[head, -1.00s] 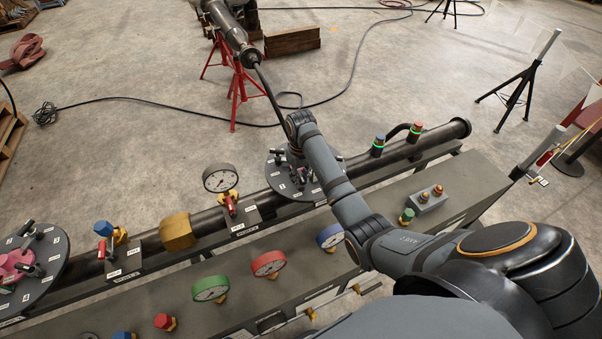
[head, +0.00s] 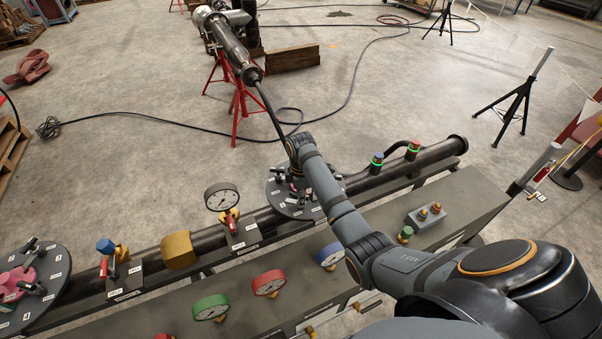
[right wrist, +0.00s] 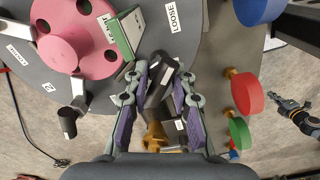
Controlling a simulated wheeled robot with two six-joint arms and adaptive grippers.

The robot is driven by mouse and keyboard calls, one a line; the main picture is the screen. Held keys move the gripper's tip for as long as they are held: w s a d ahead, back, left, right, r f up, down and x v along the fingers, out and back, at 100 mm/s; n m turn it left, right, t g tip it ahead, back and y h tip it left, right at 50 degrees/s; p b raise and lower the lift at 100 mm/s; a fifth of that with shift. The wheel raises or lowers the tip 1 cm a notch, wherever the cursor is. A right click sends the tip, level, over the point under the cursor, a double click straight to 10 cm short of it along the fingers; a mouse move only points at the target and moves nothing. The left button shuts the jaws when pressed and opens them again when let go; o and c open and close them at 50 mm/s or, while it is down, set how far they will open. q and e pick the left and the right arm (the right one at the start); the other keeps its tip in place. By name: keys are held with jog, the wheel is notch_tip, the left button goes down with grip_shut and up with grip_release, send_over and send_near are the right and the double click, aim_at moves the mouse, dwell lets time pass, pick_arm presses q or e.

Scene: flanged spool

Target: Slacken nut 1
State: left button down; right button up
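The dark round flange (head: 283,203) in the middle of the head view carries several black clamp-like parts. My right arm reaches over it and hides much of it. In the right wrist view the grey disc (right wrist: 215,60) has a pink hub (right wrist: 75,35) and a "LOOSE" label (right wrist: 173,18). My right gripper (right wrist: 162,80), with purple pads, is open, with its fingers either side of a black part (right wrist: 157,90); contact is not clear. I cannot read which nut this is. A dark device (right wrist: 305,115) at that view's right edge may be my left gripper; its fingers are unclear.
A second flange (head: 55,262) with a pink hub stands at the left end of the pipe. Green (head: 210,306), red (head: 269,282) and blue (head: 330,256) dials stand on the bench in front.

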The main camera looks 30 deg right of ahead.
jog(key=r+m+p, duration=0.1)
jog(key=m+p, duration=0.1)
jog(key=p, duration=0.2)
notch_tip(320, 180, up, 4)
jog(key=p, duration=0.5)
jog(key=shift+r, duration=0.95)
